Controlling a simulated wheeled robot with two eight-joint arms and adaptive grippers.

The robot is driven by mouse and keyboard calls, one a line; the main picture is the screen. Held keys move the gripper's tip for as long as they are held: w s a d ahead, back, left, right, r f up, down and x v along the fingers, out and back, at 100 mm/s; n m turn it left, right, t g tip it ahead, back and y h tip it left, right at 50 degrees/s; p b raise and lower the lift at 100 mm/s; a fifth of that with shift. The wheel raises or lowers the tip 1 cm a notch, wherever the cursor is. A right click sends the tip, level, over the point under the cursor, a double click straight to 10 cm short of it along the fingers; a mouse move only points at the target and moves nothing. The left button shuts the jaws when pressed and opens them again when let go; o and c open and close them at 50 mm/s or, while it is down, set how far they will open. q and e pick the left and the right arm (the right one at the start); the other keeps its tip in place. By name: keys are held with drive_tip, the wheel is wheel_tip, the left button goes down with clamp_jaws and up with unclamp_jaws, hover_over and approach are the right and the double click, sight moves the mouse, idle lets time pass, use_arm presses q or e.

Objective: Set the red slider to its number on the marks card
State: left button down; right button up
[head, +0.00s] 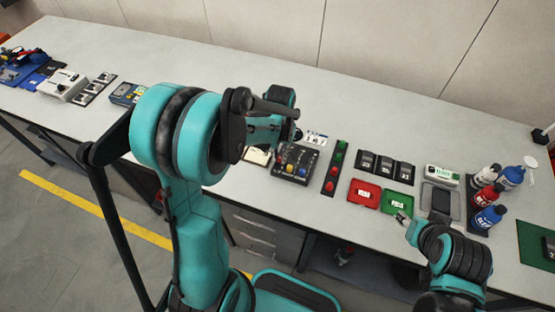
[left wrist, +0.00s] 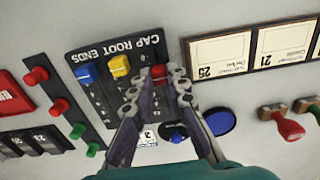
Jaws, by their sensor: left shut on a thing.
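The slider panel (left wrist: 105,78) appears upside down in the left wrist view, lettered CAP ROOT ENDS. It has a blue slider (left wrist: 86,73), a yellow slider (left wrist: 119,66) and the red slider (left wrist: 159,72). My left gripper (left wrist: 160,84) is shut on the red slider, with a fingertip on each side. A small white card (left wrist: 148,136) shows partly behind a finger, with a 3 readable. In the head view the panel (head: 295,165) lies on the bench below my left gripper (head: 287,138), whose fingertips are hard to see. My right gripper (head: 402,217) is near the green tray; its jaws are too small to judge.
A strip of red and green knobs (head: 335,167) stands right of the panel. Beyond are a red tray (head: 364,194), a green tray (head: 397,202) and several bottles (head: 488,217). Stamps with red and green handles (left wrist: 290,127) lie near the panel. Open bench lies behind.

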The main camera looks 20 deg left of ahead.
sight(280, 157)
use_arm(q)
drive_tip(key=shift+w, duration=0.3)
drive_tip(key=c, duration=1.8)
unclamp_jaws()
drive_tip(key=shift+o, duration=0.2)
drive_tip(key=shift+r, duration=0.15)
wheel_tip(280, 157, up, 12)
drive_tip(key=shift+s, duration=0.15)
drive_tip(key=s+d+t, duration=0.2)
drive_tip(key=s+t, duration=0.1)
drive_tip(key=s, duration=0.3)
drive_tip(key=s+d+t+b, duration=0.1)
drive_tip(key=s+d+t, duration=0.1)
drive_tip(key=s+t, duration=0.2)
drive_tip(key=s, duration=0.3)
drive_tip(key=shift+s+d+m, duration=0.15)
drive_tip(key=shift+s+m, duration=0.05)
drive_tip(key=shift+m, duration=0.1)
